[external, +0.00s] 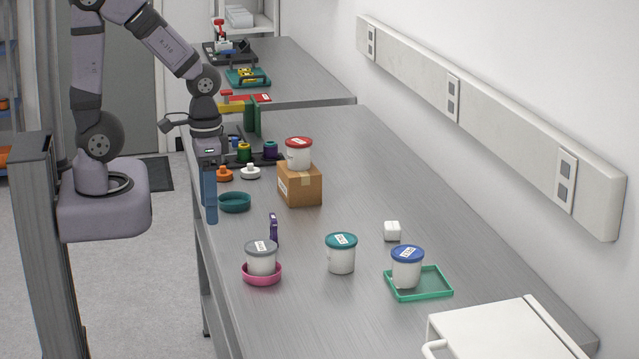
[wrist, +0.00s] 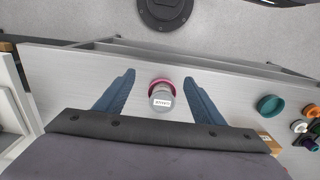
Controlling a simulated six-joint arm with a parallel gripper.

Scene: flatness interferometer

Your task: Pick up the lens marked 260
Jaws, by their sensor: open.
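My gripper (external: 211,218) is open and empty, pointing down near the table's left edge. In the wrist view its two blue fingers (wrist: 159,76) stand apart, with a grey-lidded jar (wrist: 161,98) seen between them, well below. That jar (external: 261,258) sits in a pink dish (external: 262,279). Other white jars have a teal lid (external: 341,241), a blue lid (external: 407,254) and a red lid (external: 298,142). All lids carry white labels too small to read for certain. I cannot tell which thing is the lens marked 260.
The blue-lidded jar stands in a green tray (external: 430,293), and the red-lidded one on a cardboard box (external: 300,187). A teal dish (external: 234,204), a purple upright object (external: 273,230) and a white block (external: 392,231) stand nearby. A white cabinet (external: 490,335) fills the front right.

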